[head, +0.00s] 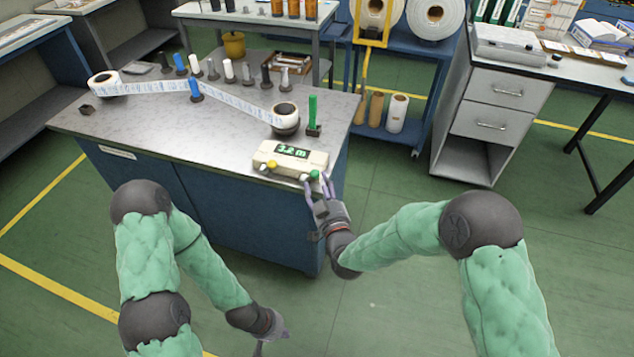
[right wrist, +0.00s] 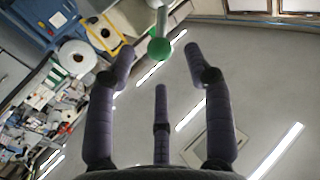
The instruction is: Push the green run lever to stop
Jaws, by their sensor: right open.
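The green run lever shows as a small round green knob (head: 314,174) at the front right corner of the pale control box (head: 290,158). In the right wrist view the green ball (right wrist: 159,48) sits on a pale stem. My right gripper (head: 316,180) is open, its purple-grey fingers at the box's front corner, close to the knob. In the right wrist view the ball lies between the two outer fingertips (right wrist: 158,58); I cannot tell whether any finger touches it. My left gripper (head: 272,342) hangs low in front of the bench, away from the box; its finger opening is unclear.
The box stands on a grey bench top (head: 200,130) with a blue base. A printed web (head: 230,100) runs past several rollers to a right roll (head: 285,115). A green upright piece (head: 312,110) stands behind the box. The floor right of the bench is clear.

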